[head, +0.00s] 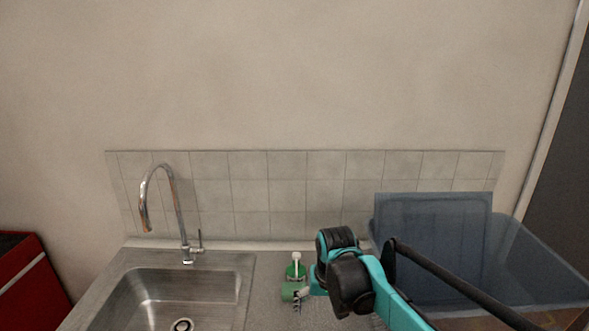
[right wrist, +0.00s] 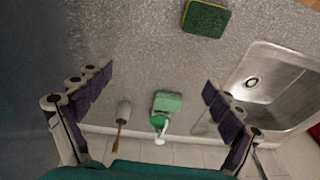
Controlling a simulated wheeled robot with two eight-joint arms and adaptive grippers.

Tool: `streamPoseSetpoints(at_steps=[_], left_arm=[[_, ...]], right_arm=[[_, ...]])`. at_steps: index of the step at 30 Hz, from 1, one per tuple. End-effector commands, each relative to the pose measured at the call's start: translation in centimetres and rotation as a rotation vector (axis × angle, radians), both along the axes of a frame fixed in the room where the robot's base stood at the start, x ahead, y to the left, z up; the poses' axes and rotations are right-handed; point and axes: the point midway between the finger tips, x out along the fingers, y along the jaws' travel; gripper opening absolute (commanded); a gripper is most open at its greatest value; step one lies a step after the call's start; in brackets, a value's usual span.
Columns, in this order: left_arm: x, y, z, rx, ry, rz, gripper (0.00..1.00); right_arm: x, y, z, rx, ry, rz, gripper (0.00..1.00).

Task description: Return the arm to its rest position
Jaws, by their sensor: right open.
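My right arm comes in from the lower right of the head view, teal and black, bent over the counter. My right gripper (head: 300,299) shows only in small part there, largely hidden behind the wrist. In the right wrist view the right gripper (right wrist: 158,80) is open, its two dark padded fingers wide apart with nothing held between them. A green bottle with a white pump (right wrist: 158,122) stands beyond the gap, apart from the fingers. It also shows in the head view (head: 295,270). My left gripper is in neither view.
A steel sink (head: 170,295) with a tall tap (head: 181,215) lies to the left. A translucent blue bin (head: 455,235) stands to the right, close to my arm. The wrist view shows a brush (right wrist: 123,112) and a green-and-yellow sponge (right wrist: 204,18) on the grey counter. Tiled wall stands behind.

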Motion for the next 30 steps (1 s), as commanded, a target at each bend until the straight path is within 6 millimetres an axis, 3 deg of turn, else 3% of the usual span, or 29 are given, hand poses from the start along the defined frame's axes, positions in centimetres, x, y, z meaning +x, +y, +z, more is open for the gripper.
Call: streamPoseSetpoints(at_steps=[8,15,21,30], left_arm=[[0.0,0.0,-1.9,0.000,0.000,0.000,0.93],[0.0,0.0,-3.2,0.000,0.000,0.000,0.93],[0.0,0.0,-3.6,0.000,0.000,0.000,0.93],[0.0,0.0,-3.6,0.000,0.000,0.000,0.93]], right_arm=[[-8.6,-5.9,-0.5,0.006,-0.188,-0.007,0.92],[-15.2,-9.4,-3.8,-0.016,-0.348,-0.011,0.92],[-17.8,-10.6,-6.1,-0.034,-0.424,-0.013,0.92],[-18.2,-10.8,-6.4,-0.038,-0.438,-0.011,0.92]])
